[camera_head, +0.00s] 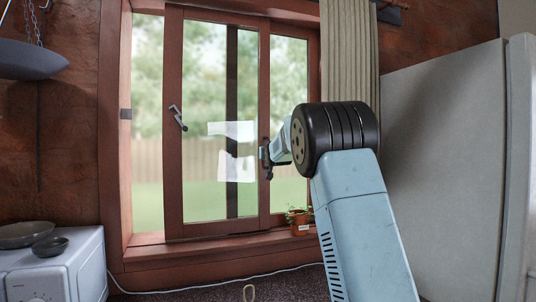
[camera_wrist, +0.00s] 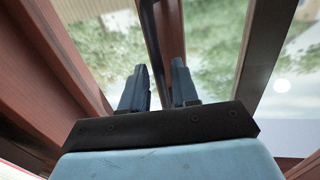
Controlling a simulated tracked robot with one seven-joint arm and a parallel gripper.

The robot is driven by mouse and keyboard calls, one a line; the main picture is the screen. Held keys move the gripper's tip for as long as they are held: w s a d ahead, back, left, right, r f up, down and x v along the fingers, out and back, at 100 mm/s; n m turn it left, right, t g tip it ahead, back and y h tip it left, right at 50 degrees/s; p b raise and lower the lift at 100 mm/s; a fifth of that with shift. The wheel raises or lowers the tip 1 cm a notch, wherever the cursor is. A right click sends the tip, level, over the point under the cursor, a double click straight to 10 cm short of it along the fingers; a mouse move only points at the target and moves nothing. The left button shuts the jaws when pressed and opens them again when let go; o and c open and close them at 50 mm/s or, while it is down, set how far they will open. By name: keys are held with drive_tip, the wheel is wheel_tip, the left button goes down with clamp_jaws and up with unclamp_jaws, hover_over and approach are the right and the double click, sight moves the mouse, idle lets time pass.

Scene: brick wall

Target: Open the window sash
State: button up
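The window sash (camera_head: 173,72) is a reddish-brown wooden frame with glass, standing in the window opening. A metal handle (camera_head: 178,118) sits tilted on its left stile. My gripper (camera_head: 266,158) is at the right stile of the sash, far from that handle. I cannot tell whether the fingers touch the bar. Pale reflections cover part of the glass.
A small potted plant (camera_head: 299,220) stands on the sill below my arm. A curtain (camera_head: 349,50) hangs at the right, beside a large pale cabinet or fridge (camera_head: 440,150). A white appliance with bowls (camera_head: 50,265) is at lower left. A hanging scale pan (camera_head: 30,60) is at upper left.

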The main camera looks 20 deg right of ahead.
drive_tip(key=shift+w+d, duration=0.1)
drive_tip(key=shift+w, duration=0.85)
clamp_jaws()
